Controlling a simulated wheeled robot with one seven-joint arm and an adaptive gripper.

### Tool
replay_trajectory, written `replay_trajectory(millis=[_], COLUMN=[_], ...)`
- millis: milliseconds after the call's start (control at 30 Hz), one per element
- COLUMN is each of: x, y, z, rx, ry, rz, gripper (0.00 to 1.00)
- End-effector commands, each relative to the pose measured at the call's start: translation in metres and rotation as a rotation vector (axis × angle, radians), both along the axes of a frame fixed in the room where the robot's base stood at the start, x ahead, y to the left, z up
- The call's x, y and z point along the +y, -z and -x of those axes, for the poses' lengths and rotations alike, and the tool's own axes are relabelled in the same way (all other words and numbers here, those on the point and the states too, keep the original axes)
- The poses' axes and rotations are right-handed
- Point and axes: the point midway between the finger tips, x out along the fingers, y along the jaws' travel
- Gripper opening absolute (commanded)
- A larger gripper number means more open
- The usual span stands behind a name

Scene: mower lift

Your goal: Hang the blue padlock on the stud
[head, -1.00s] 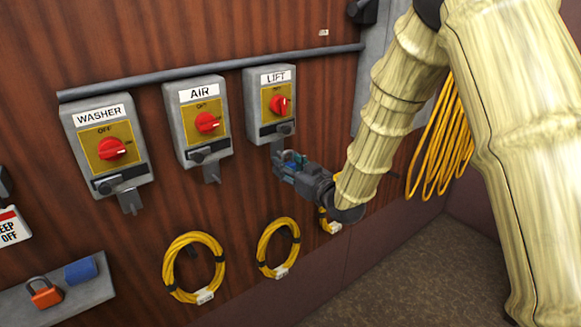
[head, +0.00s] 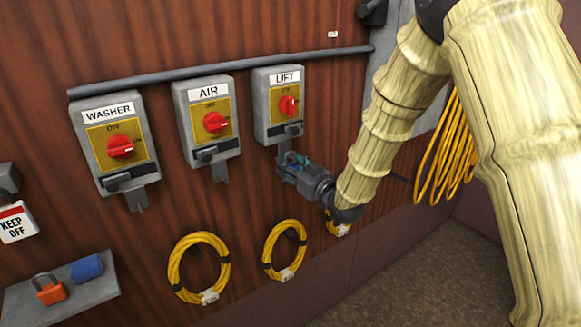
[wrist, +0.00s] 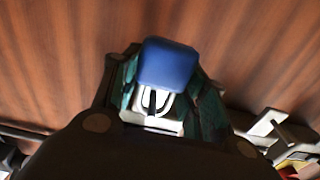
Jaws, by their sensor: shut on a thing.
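In the wrist view, the blue padlock (wrist: 168,62) is between the teal finger pads of my gripper (wrist: 160,92). Its blue body points away from the wrist, and its pale shackle (wrist: 155,102) shows on the near side. In the head view, my gripper (head: 292,163) is just below the grey LIFT box (head: 278,130), close to the tab under it; I cannot tell whether they touch. The padlock is hard to make out there. I cannot pick out the stud with certainty; grey tabs hang under the AIR box (head: 208,145) and WASHER box (head: 113,170).
An orange padlock (head: 50,289) and a blue rounded thing (head: 87,267) are on a grey shelf (head: 62,305) at lower left. Yellow coils (head: 200,235) hang along the wooden wall. A grey pipe (head: 225,70) runs above the boxes. Part of a grey fitting (wrist: 270,125) shows in the wrist view.

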Motion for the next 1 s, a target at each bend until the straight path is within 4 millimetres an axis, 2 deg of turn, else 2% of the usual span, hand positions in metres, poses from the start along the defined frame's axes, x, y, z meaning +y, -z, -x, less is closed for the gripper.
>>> replay_trajectory(millis=[367, 400, 500, 833, 1000], x=[0.0000, 0.0000, 0.0000, -0.0003, -0.0065], y=[-0.0004, -0.0004, -0.0003, 0.0002, -0.0001], z=[0.0000, 0.0000, 0.0000, 0.0004, 0.0080], rx=[-0.001, -0.001, -0.001, 0.000, 0.001], ry=[0.000, 0.000, 0.000, 0.000, 0.001], rz=[-0.001, -0.001, -0.001, 0.000, -0.001], gripper=[0.16, 0.49, 0.67, 0.68, 0.68])
